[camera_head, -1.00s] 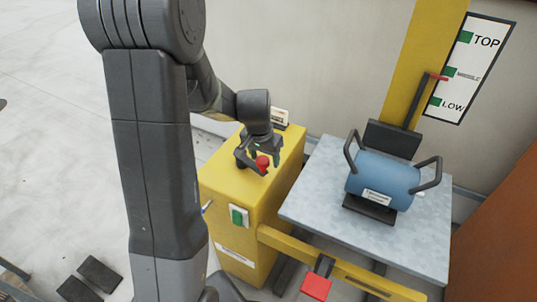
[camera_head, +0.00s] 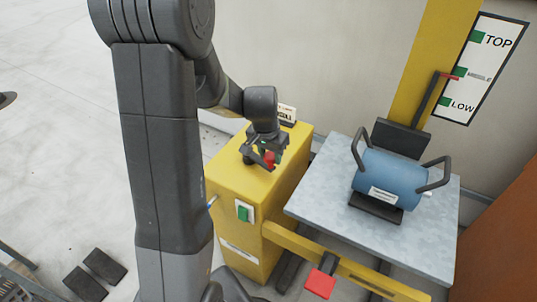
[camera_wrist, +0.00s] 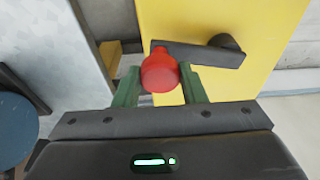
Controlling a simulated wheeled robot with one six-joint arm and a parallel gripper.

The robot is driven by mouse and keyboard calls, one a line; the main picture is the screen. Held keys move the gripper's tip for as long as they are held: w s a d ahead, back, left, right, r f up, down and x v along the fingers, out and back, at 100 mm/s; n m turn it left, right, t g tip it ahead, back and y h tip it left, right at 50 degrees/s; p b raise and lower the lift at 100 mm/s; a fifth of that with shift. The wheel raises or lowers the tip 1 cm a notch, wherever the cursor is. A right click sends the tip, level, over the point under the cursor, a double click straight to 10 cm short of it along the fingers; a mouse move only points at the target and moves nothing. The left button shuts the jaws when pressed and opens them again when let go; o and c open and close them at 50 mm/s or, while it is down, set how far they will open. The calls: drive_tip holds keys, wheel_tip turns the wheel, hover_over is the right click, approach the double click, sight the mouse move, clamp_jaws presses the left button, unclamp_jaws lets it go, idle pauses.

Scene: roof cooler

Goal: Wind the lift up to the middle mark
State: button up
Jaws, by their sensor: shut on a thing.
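My gripper (camera_wrist: 158,88) is shut on the red knob (camera_wrist: 160,72) of a dark crank (camera_wrist: 200,54). The crank's round hub (camera_wrist: 226,42) shows to the right of the knob in the wrist view. In the head view the knob (camera_head: 269,158) is above the top of the yellow box (camera_head: 232,180). The lift platform (camera_head: 320,205) carries a blue cylinder (camera_head: 390,178) with two dark handles. A red pointer (camera_head: 451,76) on the lift is level with the MIDDLE mark on the white scale (camera_head: 490,60). Its tip overlaps the left end of that mark, whose green patch is mostly hidden.
A green switch (camera_head: 244,212) is on the front of the box. A yellow beam (camera_head: 345,268) with a red pedal (camera_head: 318,284) runs below the platform. The yellow mast (camera_head: 425,60) stands behind it. The floor at the left is mostly clear.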

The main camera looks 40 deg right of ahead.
drive_tip(key=shift+w+d+r, duration=0.1)
drive_tip(key=shift+w+d, duration=0.15)
drive_tip(key=shift+d, duration=0.55)
drive_tip(key=shift+w+d, duration=0.2)
drive_tip(key=shift+d, duration=0.2)
drive_tip(key=o, duration=1.3)
drive_tip(key=shift+w+d, duration=0.1)
drive_tip(key=shift+d, duration=0.15)
drive_tip(key=shift+c, duration=0.2)
drive_tip(key=shift+a, duration=0.15)
wheel_tip(320, 180, up, 8)
drive_tip(key=p, duration=0.5)
drive_tip(key=shift+p, duration=0.35)
drive_tip(key=shift+f, duration=0.2)
